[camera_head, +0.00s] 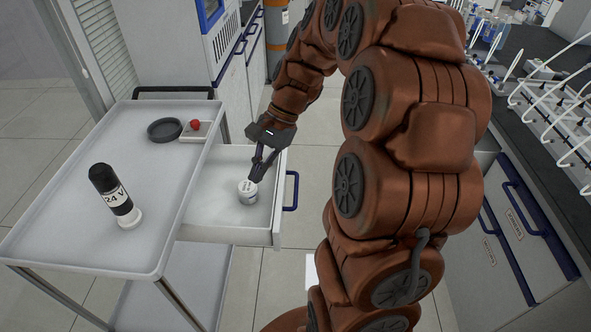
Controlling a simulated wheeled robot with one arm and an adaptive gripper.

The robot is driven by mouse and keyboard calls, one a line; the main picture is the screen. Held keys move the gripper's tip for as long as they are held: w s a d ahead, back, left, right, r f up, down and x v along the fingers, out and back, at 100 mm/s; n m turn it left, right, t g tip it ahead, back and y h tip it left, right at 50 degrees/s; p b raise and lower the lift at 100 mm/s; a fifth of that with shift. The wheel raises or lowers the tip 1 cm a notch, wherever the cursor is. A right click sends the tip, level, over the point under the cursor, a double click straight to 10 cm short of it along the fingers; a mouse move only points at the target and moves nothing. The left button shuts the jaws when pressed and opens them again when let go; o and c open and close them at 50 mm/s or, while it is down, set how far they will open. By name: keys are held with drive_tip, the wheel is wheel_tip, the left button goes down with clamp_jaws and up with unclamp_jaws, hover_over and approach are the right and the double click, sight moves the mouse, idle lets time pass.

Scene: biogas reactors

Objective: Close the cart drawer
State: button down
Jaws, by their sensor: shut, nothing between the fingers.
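The grey metal cart (75,225) stands at the left. Its white drawer (255,236) is pulled out to the right, with a dark blue handle (291,190) on its front. A small white round container (247,191) sits inside the drawer. My gripper (257,176) is shut and points down over the open drawer, just above the white container. I cannot tell whether the fingertips touch it. My orange-brown arm comes in from the right and hides part of the area right of the drawer.
On the cart top are a black and white cylinder (118,200) marked 24 V, a dark round dish (165,129) and a red button (195,124) on a small box. A counter with white racks (555,125) runs along the right. Tiled floor lies around the cart.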

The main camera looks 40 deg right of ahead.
drive_tip(key=w+d+f+m+t+b, duration=0.2)
drive_tip(key=d+f+m, duration=0.2)
drive_tip(key=d, duration=0.6)
drive_tip(key=w+d+f+m+t+y+b, duration=0.1)
drive_tip(key=d+f+m+t, duration=0.1)
drive_tip(key=d+f+m, duration=0.5)
drive_tip(key=w+d+f+m+t+b, duration=0.2)
drive_tip(key=d, duration=1)
drive_tip(key=w+a+r+x, duration=0.1)
drive_tip(key=r+x, duration=0.1)
drive_tip(key=x, duration=1.1)
drive_tip(key=shift+w+a, duration=0.25)
drive_tip(key=shift+a, duration=0.1)
drive_tip(key=shift+r, duration=0.15)
